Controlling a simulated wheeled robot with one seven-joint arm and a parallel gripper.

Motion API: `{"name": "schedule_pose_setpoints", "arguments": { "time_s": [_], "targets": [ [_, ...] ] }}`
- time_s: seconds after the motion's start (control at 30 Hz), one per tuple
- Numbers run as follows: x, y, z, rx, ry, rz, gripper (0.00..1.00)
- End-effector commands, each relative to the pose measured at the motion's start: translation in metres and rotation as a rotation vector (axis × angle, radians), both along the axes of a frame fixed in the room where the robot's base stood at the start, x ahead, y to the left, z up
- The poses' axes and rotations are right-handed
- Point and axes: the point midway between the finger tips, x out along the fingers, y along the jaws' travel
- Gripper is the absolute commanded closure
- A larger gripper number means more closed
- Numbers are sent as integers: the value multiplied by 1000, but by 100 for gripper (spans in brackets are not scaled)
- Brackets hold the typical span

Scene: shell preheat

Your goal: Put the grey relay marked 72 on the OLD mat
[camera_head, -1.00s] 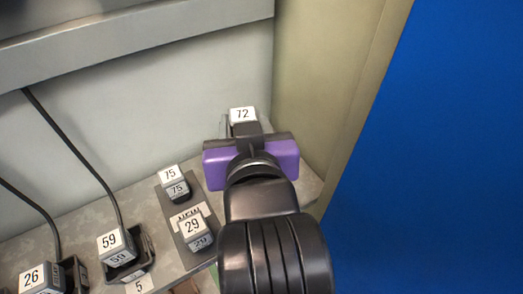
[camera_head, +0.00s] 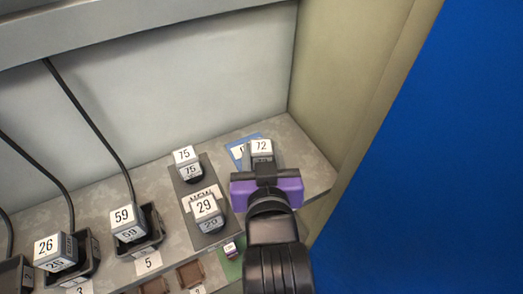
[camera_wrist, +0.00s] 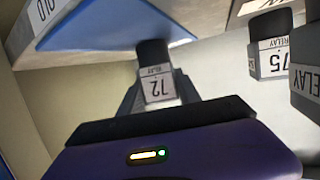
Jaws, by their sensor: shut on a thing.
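The grey relay marked 72 (camera_head: 261,148) is in my gripper (camera_head: 264,168), which is shut on it. In the wrist view the relay (camera_wrist: 157,86) shows upside down between the fingers of my gripper (camera_wrist: 158,98). The blue OLD mat (camera_head: 236,146) lies under and behind the relay at the back right of the shelf, partly hidden by it. The mat (camera_wrist: 110,25) also shows in the wrist view with its OLD label, close to the relay. I cannot tell whether the relay touches the mat.
Relays 75 (camera_head: 186,160) and 29 (camera_head: 206,212) stand on the dark NEW mat (camera_head: 181,188) to the left. Relays 59 (camera_head: 125,222) and 26 (camera_head: 52,250) sit in cabled sockets further left. A side wall (camera_head: 345,75) bounds the shelf at right.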

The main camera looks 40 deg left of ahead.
Motion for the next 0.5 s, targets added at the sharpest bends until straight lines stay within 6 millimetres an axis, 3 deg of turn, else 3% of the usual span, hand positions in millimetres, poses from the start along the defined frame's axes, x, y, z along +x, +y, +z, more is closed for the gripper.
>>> {"name": "schedule_pose_setpoints", "arguments": {
  "time_s": [0.2,0.23,0.3,0.5],
  "targets": [
    [0,0,-3,0,0,0,100],
    [0,0,-2,0,0,0,54],
    [0,0,-2,0,0,0,41],
    [0,0,-2,0,0,0,38]
  ]
}}
